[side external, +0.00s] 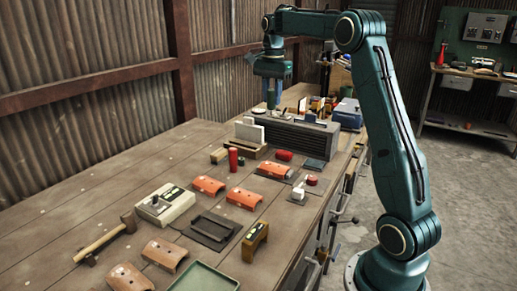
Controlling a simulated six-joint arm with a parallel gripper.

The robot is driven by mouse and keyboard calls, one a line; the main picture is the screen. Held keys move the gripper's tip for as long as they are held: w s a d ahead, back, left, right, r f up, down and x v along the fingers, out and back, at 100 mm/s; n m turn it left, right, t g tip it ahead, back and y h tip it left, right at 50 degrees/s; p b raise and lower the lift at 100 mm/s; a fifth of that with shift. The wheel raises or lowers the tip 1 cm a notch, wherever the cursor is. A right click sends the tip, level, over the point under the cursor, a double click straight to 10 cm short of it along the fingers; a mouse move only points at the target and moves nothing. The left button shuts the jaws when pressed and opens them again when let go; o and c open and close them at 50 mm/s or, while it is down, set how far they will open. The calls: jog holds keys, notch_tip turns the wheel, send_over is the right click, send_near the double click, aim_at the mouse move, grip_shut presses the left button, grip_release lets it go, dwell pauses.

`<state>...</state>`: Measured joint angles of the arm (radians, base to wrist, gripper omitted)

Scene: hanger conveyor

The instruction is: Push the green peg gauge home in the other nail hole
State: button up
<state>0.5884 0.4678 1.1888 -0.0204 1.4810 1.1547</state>
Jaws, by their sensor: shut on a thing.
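My gripper (272,104) points down over the far part of the bench, just behind the long dark grey ribbed box (287,136). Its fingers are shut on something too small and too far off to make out. I cannot pick out the green peg gauge for certain. Orange curved tiles lie on the bench, among them one at the middle (207,186), one to its right (243,198) and one farther back (271,170). Their nail holes are too small to tell apart, and which hole is meant cannot be told.
A wooden block with pale plates (249,132), a red cylinder (233,159), a beige control box (164,206), a dark tray (207,231), a yellow-brown block (255,241), a hammer (103,239) and a green tray (197,279) stand on the bench. The bench's left side is mostly clear.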

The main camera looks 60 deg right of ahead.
jog(key=s+f, duration=0.3)
jog(key=f, duration=0.8)
jog(key=shift+f, duration=0.3)
jog(key=shift+s+f, duration=0.1)
jog(key=shift+f, duration=0.15)
jog(key=shift+f, duration=2.15)
jog(key=shift+f, duration=1.65)
dwell(0.4)
jog(key=o, duration=0.8)
jog(key=shift+c, duration=0.2)
jog(key=o, duration=0.6)
jog(key=shift+c, duration=0.2)
